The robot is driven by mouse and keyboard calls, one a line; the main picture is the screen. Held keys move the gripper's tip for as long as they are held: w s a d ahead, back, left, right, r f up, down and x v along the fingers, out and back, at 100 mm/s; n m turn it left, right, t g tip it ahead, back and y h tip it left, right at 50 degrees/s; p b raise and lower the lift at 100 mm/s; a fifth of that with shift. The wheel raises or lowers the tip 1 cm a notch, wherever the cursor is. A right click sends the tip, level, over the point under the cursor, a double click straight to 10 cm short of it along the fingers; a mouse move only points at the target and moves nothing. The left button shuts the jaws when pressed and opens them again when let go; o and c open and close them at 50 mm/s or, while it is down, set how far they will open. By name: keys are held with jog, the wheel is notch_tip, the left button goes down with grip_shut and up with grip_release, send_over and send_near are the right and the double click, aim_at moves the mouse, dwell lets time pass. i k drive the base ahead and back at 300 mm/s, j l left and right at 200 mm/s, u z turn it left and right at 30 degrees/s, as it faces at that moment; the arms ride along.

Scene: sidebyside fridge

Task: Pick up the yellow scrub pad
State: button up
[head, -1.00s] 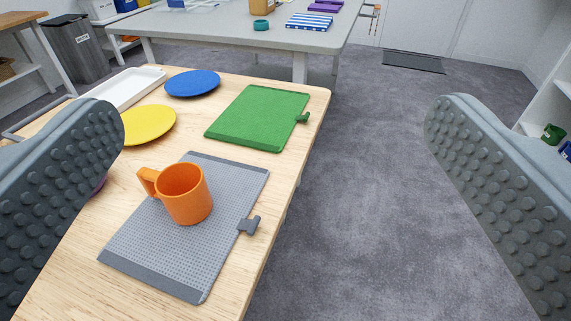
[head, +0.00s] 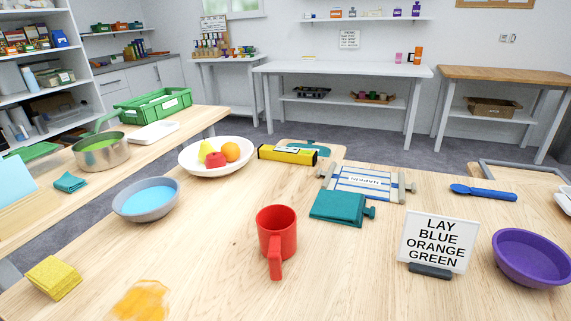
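A yellow, soft-looking square pad or folded cloth (head: 53,278) lies on the wooden table at the lower left, near the table's left edge. I cannot tell for sure whether it is the scrub pad. A second yellow-orange item (head: 140,300), pale and patchy, lies to its right and is cut off by the bottom edge of the picture. My gripper does not show in the current head view, so its place relative to them cannot be seen.
A sign (head: 438,241) and a purple bowl (head: 532,257) are at the right. The front middle is mostly bare.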

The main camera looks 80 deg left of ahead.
aim_at(52, 276)
jog(key=u, duration=1.85)
jog(key=k+u, duration=0.1)
jog(key=u, duration=0.3)
jog(key=k+u, duration=0.15)
jog(key=u, duration=0.25)
jog(key=k+u, duration=0.1)
jog(key=u, duration=0.3)
jog(key=k+u, duration=0.1)
jog(key=u, duration=0.3)
